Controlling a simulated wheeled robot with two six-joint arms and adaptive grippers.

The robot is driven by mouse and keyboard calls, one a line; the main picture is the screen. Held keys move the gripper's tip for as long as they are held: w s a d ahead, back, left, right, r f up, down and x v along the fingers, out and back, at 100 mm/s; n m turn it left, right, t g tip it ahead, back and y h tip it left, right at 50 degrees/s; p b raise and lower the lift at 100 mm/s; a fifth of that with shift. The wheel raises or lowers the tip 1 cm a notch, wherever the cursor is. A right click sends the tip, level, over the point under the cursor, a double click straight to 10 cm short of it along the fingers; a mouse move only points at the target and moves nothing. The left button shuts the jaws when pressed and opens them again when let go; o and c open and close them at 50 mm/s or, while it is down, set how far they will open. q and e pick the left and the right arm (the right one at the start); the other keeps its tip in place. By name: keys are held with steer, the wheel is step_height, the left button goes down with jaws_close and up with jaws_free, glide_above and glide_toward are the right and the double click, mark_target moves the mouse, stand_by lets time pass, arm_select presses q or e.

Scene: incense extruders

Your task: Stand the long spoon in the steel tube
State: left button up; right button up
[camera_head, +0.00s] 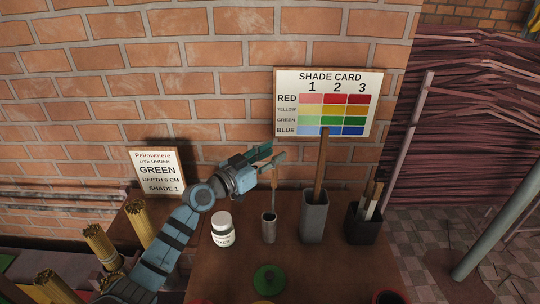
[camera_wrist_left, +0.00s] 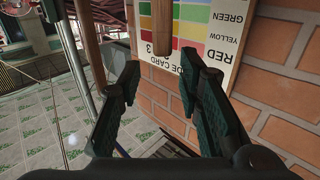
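The steel tube (camera_head: 269,229) stands upright on the brown table. The thin shaft of the long spoon (camera_head: 274,191) rises from the tube's mouth, nearly upright; its lower end is hidden inside. My left gripper (camera_head: 272,157) is at the shaft's upper end, above the tube. In the left wrist view, the left gripper (camera_wrist_left: 158,75) has its dark fingers spread apart. My right gripper is not in view.
Close right of the tube, a tall grey holder (camera_head: 313,220) holds a wooden paddle (camera_head: 321,165). A black box (camera_head: 362,229) with tools stands farther right. A white jar (camera_head: 222,232) is left of the tube. A green disc (camera_head: 268,279) lies in front. The shade card (camera_head: 290,90) is behind.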

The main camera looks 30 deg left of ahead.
arm_select(q)
steer(key=r+p+v, duration=0.1)
steer(key=p+v, duration=0.1)
steer(key=v, duration=1)
steer(key=shift+a, duration=0.1)
